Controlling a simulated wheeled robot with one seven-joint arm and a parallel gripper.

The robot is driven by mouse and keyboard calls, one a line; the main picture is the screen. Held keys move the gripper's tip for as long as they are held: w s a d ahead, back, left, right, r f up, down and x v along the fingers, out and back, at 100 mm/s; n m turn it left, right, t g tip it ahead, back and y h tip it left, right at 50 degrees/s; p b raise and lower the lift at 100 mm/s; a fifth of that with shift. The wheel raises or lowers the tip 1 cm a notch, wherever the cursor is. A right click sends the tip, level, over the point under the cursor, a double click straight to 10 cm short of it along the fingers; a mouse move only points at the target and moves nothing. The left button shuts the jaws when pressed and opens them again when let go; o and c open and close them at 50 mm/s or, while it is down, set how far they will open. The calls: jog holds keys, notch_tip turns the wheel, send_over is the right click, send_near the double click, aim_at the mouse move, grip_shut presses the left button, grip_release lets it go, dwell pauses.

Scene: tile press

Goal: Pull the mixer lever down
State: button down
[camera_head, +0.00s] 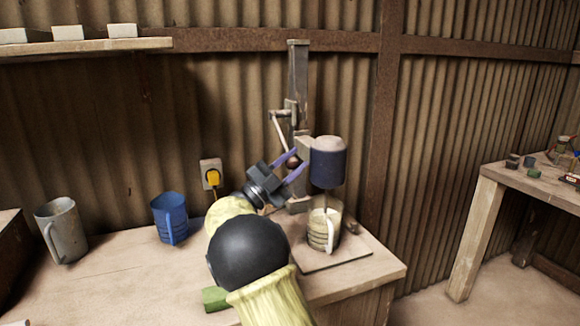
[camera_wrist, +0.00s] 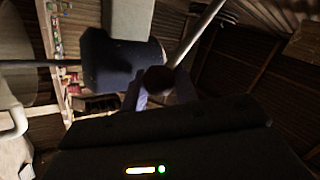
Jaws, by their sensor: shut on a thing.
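The mixer stands at the back right of the workbench, with a tall grey post (camera_head: 298,80) and a dark blue motor head (camera_head: 328,168). Its lever (camera_head: 281,133) is a pale rod that slopes down from a pivot on the post to a dark red-brown knob (camera_head: 293,161). My gripper (camera_head: 291,165) has its purple fingers shut on the knob. In the wrist view the knob (camera_wrist: 158,79) sits between the fingertips, with the rod (camera_wrist: 197,35) rising to the upper right and the motor head (camera_wrist: 113,65) beside it.
A cream jug (camera_head: 320,232) stands under the motor head on a flat base board (camera_head: 350,252). A blue mug (camera_head: 168,217) and a grey mug (camera_head: 62,232) stand to the left. A green block (camera_head: 215,298) lies near my arm. The bench between the mugs is clear.

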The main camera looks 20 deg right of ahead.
jog(key=shift+w+a+f, duration=0.1)
jog(key=shift+w+f, duration=0.05)
jog(key=shift+f, duration=0.1)
jog(key=c, duration=1.5)
grip_release()
jog(key=o, duration=0.4)
jog(key=shift+w+f, duration=0.1)
jog(key=shift+w, duration=0.1)
